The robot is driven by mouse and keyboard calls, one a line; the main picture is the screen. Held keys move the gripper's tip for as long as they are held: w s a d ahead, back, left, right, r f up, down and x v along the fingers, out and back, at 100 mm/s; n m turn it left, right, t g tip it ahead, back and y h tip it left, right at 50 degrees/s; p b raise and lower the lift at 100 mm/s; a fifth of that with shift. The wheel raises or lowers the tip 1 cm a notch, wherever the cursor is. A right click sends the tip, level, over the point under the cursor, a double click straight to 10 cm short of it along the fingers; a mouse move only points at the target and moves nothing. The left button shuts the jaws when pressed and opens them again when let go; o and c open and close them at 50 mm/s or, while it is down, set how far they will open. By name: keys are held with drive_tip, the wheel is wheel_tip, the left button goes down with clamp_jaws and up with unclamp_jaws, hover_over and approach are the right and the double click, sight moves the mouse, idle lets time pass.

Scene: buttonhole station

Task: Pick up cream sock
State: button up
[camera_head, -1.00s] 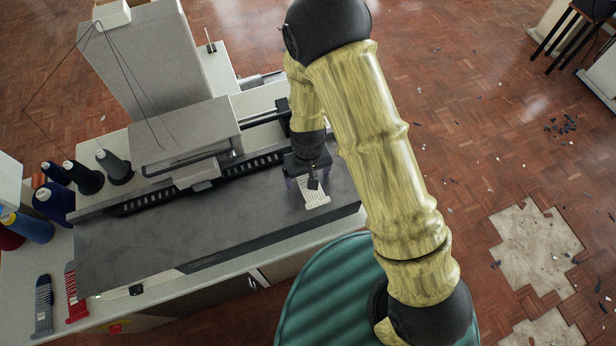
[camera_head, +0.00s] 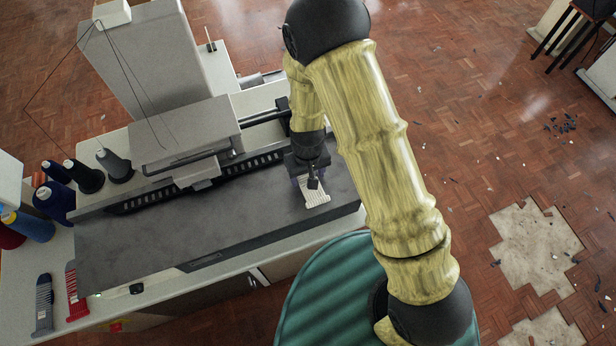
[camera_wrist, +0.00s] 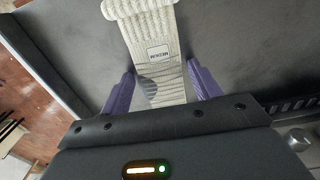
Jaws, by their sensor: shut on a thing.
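The cream sock (camera_head: 315,192) is at the right end of the dark machine bed, partly hidden by my gripper in the head view. In the wrist view the ribbed cream sock (camera_wrist: 158,45) carries a small label and runs down between my purple fingers. My gripper (camera_wrist: 160,88) is shut on the sock, with one finger on each side of it. In the head view my gripper (camera_head: 311,180) points down at the bed. I cannot tell whether the sock is clear of the surface.
The grey machine head (camera_head: 185,135) stands left of my gripper. Several thread cones (camera_head: 85,177) stand at the left. A grey sock (camera_head: 43,305) and a red sock (camera_head: 75,292) lie on the white table. A green rounded seat (camera_head: 325,290) is in front.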

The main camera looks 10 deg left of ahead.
wheel_tip(320, 180, up, 10)
drive_tip(key=b, duration=0.2)
idle(0.5)
idle(0.4)
drive_tip(key=w+d+f+m+p, duration=0.2)
drive_tip(key=w+d, duration=0.1)
drive_tip(key=d, duration=0.4)
drive_tip(key=w+d+f+m+p, duration=0.2)
drive_tip(key=w+d+p, duration=0.1)
drive_tip(key=d, duration=0.5)
drive_tip(key=w+d+f+m+p, duration=0.2)
drive_tip(key=w+d, duration=0.3)
drive_tip(key=d, duration=0.3)
drive_tip(key=shift+w+d+f+p, duration=0.15)
drive_tip(key=shift+d+f+p, duration=0.05)
drive_tip(key=shift+f+p, duration=0.2)
